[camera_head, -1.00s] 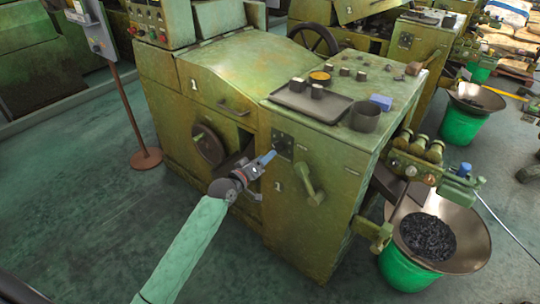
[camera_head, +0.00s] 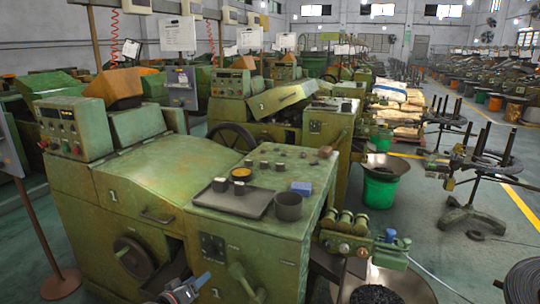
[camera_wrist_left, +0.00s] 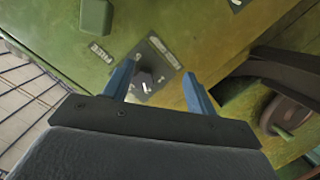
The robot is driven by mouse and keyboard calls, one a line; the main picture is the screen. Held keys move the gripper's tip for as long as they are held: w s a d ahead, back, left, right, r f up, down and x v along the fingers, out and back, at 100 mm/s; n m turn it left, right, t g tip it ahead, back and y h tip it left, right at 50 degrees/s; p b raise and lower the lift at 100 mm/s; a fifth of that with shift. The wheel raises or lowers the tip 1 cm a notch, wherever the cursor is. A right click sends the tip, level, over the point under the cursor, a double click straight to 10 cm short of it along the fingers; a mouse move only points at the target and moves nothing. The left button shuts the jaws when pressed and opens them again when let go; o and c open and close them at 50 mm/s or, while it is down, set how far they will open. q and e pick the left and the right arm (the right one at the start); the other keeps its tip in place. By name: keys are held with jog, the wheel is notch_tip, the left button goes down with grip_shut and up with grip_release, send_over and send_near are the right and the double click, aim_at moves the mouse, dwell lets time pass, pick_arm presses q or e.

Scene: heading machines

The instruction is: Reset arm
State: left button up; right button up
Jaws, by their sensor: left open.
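My left gripper (camera_head: 196,284) shows at the bottom edge of the head view, in front of the green heading machine (camera_head: 85,190). In the left wrist view my left gripper (camera_wrist_left: 158,72) is open, with two blue fingers apart and nothing between them. Beyond the fingers is a small dark switch panel (camera_wrist_left: 157,58) with a knob (camera_wrist_left: 146,87) on the machine's front. The same panel (camera_head: 213,247) shows in the head view above the gripper. I cannot tell the exact gap to the panel. My right gripper is not in view.
On the machine top are a dark tray (camera_head: 233,204), a dark cup (camera_head: 288,206) and a blue block (camera_head: 302,188). A handwheel (camera_head: 133,258) and a lever (camera_head: 246,283) are on its front. A bowl of dark parts (camera_head: 392,285) is at lower right.

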pick_arm(q)
jog(key=s+d+f+m+g+y, duration=0.1)
jog(key=s+d+f+g, duration=0.2)
jog(key=s, duration=1.1)
jog(key=s+d+f+m+g+y, duration=0.1)
jog(key=s+d+f+g, duration=0.3)
jog(key=s, duration=1)
jog(key=s+d+f+m+g+y, duration=0.2)
jog(key=s+d+f+g, duration=0.2)
jog(key=s, duration=0.9)
jog(key=shift+s+d+f+m+g+p, duration=0.15)
jog(key=shift+s+f+m+g+p, duration=0.35)
jog(key=shift+f, duration=0.4)
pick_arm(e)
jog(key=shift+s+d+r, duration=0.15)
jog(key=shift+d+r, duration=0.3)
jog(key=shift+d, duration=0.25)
pick_arm(q)
jog(key=shift+w, duration=0.1)
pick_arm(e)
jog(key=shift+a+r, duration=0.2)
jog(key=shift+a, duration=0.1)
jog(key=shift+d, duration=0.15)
